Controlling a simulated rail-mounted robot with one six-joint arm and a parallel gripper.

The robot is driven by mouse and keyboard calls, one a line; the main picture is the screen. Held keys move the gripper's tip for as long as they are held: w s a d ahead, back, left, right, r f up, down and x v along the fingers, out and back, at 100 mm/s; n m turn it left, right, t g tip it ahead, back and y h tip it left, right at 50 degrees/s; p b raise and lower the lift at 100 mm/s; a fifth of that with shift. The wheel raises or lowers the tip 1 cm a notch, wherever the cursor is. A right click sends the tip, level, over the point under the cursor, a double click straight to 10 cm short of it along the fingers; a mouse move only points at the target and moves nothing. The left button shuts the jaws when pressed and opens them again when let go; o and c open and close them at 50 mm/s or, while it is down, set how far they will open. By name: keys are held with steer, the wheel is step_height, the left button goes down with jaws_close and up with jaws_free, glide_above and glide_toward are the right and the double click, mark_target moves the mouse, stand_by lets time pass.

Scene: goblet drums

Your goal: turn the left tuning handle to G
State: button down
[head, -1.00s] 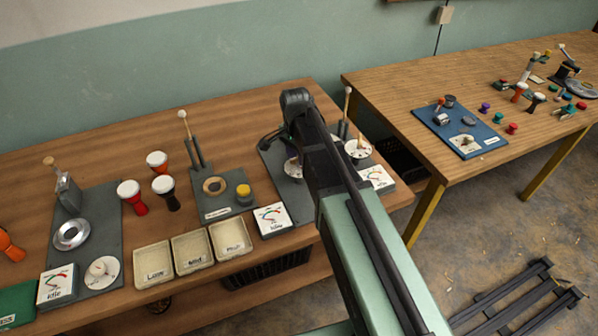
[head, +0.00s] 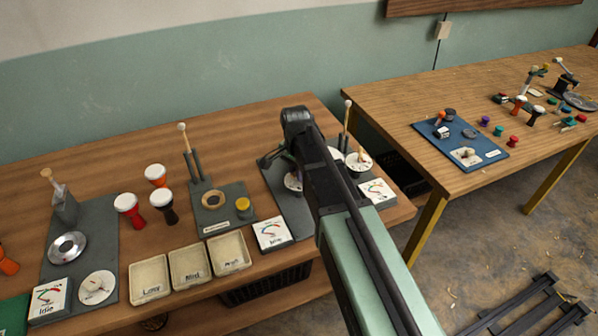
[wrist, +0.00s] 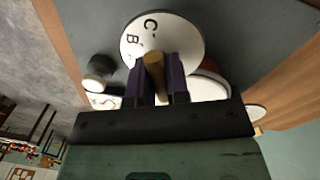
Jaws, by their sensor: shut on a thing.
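In the wrist view my gripper (wrist: 155,76) has its two dark purple fingers closed around a brown wooden tuning handle (wrist: 153,63). The handle stands on a round white dial (wrist: 178,32) with the letters C and B readable. The fingers and handle hide the lower part of the dial, and G cannot be made out on it. In the head view my arm hides the gripper and the handle.
White meter cards (head: 272,235) and (head: 377,192) stand at the front of the grey board. A wooden beater (head: 347,125) rises behind the right dial. Three cream trays, small goblet drums (head: 161,206) and other stations lie to the left. A second table stands right.

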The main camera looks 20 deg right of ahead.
steer(key=n, duration=0.4)
steer(key=shift+n, duration=1.7)
steer(key=c, duration=1.1)
jaws_free()
steer(key=shift+r, duration=0.1)
step_height(320, 180, up, 10)
steer(key=p, duration=1)
steer(key=shift+w+a+r+p, duration=0.2)
steer(key=shift+a+r+p, duration=0.05)
steer(key=shift+a+p, duration=0.15)
